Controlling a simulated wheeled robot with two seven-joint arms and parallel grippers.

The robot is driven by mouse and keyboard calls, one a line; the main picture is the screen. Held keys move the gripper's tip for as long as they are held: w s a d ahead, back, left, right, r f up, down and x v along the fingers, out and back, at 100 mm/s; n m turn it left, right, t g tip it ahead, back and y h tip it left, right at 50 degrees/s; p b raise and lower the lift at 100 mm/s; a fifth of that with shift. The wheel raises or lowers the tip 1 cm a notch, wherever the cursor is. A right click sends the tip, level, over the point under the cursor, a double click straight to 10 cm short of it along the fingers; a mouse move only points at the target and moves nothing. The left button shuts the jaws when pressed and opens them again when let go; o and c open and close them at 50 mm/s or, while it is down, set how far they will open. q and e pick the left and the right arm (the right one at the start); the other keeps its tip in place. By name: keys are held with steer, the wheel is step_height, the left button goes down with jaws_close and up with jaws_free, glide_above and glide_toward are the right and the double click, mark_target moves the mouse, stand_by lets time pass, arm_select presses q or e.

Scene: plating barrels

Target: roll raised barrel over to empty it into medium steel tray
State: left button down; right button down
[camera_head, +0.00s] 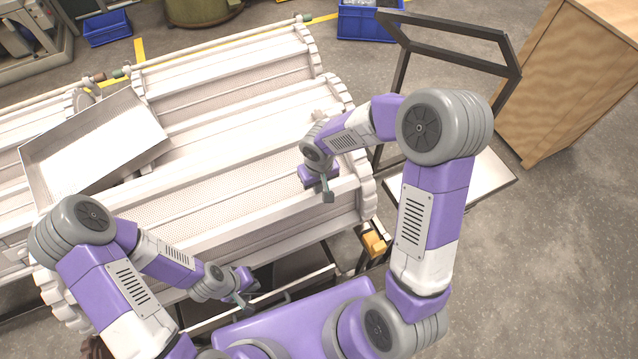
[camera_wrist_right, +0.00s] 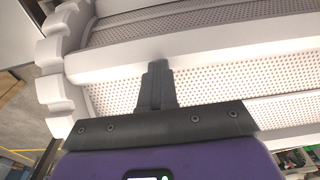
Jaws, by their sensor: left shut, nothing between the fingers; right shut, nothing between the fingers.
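The white perforated barrel (camera_head: 215,205) lies across the middle of the head view, with a toothed ring at its right end. In the right wrist view its ribs and perforated panels (camera_wrist_right: 220,85) fill the upper part. My right gripper (camera_head: 328,196) is shut and empty at a rib near the barrel's right end. Its fingertips (camera_wrist_right: 157,68) overlap a white rib; I cannot tell whether they touch. My left gripper (camera_head: 245,302) is shut and empty, low at the barrel's near side. A grey steel tray (camera_head: 150,125) lies tilted at upper left, over the barrels; its size class is unclear.
Another barrel (camera_head: 235,65) lies behind. A dark metal frame (camera_head: 455,28) and a wooden cabinet (camera_head: 575,85) stand at right. Blue bins (camera_head: 108,28) sit on the floor at the back. Floor at far right is clear.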

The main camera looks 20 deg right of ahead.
steer(key=w+r+p, duration=0.2)
steer(key=r, duration=0.1)
steer(key=w+r+p, duration=0.1)
steer(key=r, duration=0.1)
steer(key=shift+a+r, duration=0.1)
steer(key=shift+r, duration=0.1)
step_height(320, 180, up, 8)
steer(key=p, duration=0.2)
steer(key=shift+s+f, duration=0.15)
steer(key=shift+s, duration=0.2)
steer(key=shift+f, duration=0.1)
